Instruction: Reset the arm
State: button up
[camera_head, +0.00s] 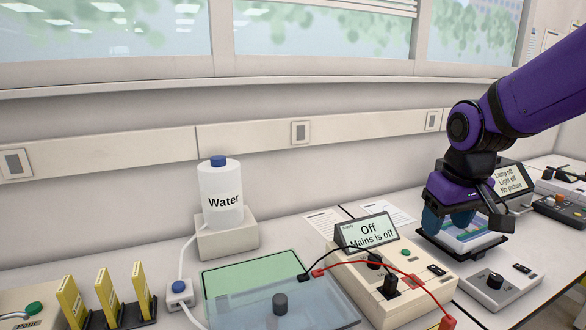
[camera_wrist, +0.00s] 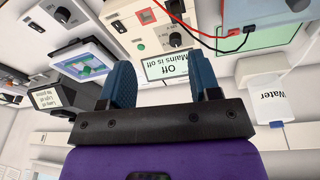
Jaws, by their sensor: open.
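My purple arm comes in from the upper right in the head view. My gripper (camera_head: 448,220) hangs with its blue fingers in front of the imaging unit (camera_head: 470,240) on the right of the bench. In the wrist view my gripper (camera_wrist: 165,85) has its two blue fingers spread apart, with nothing between them. Behind the gap, the power supply's screen (camera_wrist: 167,66) reads "Off, Mains is off" and appears upside down. The imaging unit also shows at the left of the wrist view (camera_wrist: 75,62), apart from the fingers.
The power supply (camera_head: 385,275), with red and black leads, stands beside a green-floored tank (camera_head: 250,272). A water bottle (camera_head: 221,190) stands behind the tank on a white block. Yellow holders (camera_head: 108,297) stand at the left. A control box (camera_head: 498,288) is at the right front.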

jog(key=s+d+r+m+t, duration=0.1)
jog(key=s+r, duration=0.2)
jog(key=s, duration=0.5)
jog(key=s+d+r+m+t, duration=0.1)
jog(key=s+r, duration=0.3)
jog(key=s, duration=0.4)
jog(key=shift+d+m+t, duration=0.3)
jog(key=shift+d+t, duration=0.2)
jog(key=shift+d, duration=0.1)
